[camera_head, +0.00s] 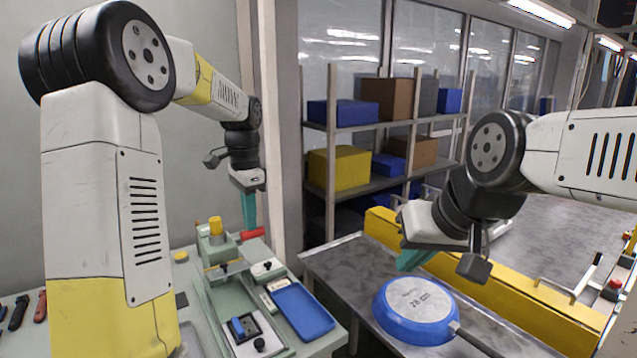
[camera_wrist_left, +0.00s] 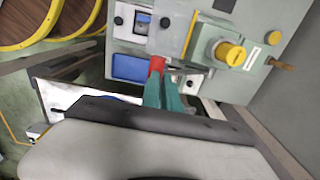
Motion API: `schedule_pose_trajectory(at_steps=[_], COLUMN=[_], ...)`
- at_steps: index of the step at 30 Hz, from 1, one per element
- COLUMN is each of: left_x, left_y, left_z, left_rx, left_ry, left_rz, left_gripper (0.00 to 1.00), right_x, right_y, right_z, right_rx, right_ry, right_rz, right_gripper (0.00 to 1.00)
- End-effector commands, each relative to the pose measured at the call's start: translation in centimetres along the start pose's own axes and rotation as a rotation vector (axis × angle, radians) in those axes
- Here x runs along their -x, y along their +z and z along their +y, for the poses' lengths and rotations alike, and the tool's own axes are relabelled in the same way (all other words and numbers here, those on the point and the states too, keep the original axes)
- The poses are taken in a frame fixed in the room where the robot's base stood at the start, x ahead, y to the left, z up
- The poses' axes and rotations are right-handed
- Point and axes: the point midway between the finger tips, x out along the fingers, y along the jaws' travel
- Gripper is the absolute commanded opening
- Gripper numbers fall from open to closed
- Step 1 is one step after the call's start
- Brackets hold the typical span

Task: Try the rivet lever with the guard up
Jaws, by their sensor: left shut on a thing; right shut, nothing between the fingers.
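The rivet press (camera_head: 217,245) stands on the pale green bench with a yellow cap (camera_head: 215,226) on top. Its red lever handle (camera_head: 252,233) sticks out to the right. My left gripper (camera_head: 249,212) points down with its teal fingers shut on the red handle. In the left wrist view the fingers (camera_wrist_left: 164,92) meet the red handle (camera_wrist_left: 156,65), beside the press and its yellow cap (camera_wrist_left: 230,53). A yellow-edged bar (camera_wrist_left: 191,33) shows by the press; I cannot tell whether it is the guard. My right gripper (camera_head: 415,259) is shut and empty, above the pan.
An upturned blue pan (camera_head: 418,310) marked 28 cm lies on the grey metal table (camera_head: 345,262). A blue tray (camera_head: 303,308) and small fixtures (camera_head: 247,332) sit on the bench. A yellow conveyor rail (camera_head: 520,310) runs behind at right. Shelves with boxes stand at the back.

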Motion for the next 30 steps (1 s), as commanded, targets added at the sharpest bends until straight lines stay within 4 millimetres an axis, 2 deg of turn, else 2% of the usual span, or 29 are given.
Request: schedule_pose_trajectory(at_steps=[8,30], left_x=[0.1,6.0], left_y=[0.1,0.0], left_z=[-0.1,-0.1], left_rx=[0.001,0.0], left_ry=[-0.002,-0.002], left_rz=[-0.001,0.001], left_gripper=[0.0,0.0], right_x=[0.0,0.0], right_y=[0.0,0.0], right_z=[0.0,0.0], right_rx=[0.0,0.0], right_ry=[0.0,0.0], right_rz=[0.0,0.0], right_gripper=[0.0,0.0])
